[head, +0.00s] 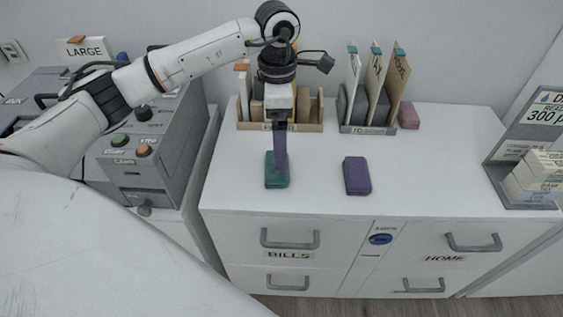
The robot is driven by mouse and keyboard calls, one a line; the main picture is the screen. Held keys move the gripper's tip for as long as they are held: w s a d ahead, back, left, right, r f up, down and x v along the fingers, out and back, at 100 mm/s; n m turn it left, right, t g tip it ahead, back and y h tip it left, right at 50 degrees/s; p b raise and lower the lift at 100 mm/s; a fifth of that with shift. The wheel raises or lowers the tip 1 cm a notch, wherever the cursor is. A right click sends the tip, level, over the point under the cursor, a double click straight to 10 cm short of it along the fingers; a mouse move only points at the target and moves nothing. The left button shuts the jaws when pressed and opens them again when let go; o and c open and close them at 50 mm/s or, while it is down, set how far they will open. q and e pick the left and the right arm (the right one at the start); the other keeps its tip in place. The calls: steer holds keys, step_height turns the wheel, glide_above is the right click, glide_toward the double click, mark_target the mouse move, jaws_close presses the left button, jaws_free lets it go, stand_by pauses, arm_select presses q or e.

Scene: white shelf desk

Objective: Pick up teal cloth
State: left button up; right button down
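The teal cloth (277,182) is a small folded block lying on the white desk top, left of centre in the head view. My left gripper (281,168) points straight down over it. Its purple-tinted finger overlaps the cloth's upper part and hides some of it. I see the fingers edge-on, so I cannot tell whether they are open or shut, or whether they touch the cloth. My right gripper is not in view.
A purple block (357,176) lies right of the teal cloth. File holders (366,129) and a pink block (409,115) stand at the back. A grey machine (140,150) is at left, a rack of boxes (535,175) at right. The desk's right middle is clear.

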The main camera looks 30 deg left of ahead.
arm_select(q)
steer(key=f, duration=1)
steer(key=shift+w+a+p, duration=0.1)
steer(key=shift+a+p, duration=0.2)
steer(key=shift+a, duration=0.1)
steer(key=shift+r, duration=0.1)
steer(key=shift+c, duration=0.4)
steer(key=c, duration=0.9)
steer(key=shift+o, duration=0.2)
step_height(320, 180, up, 10)
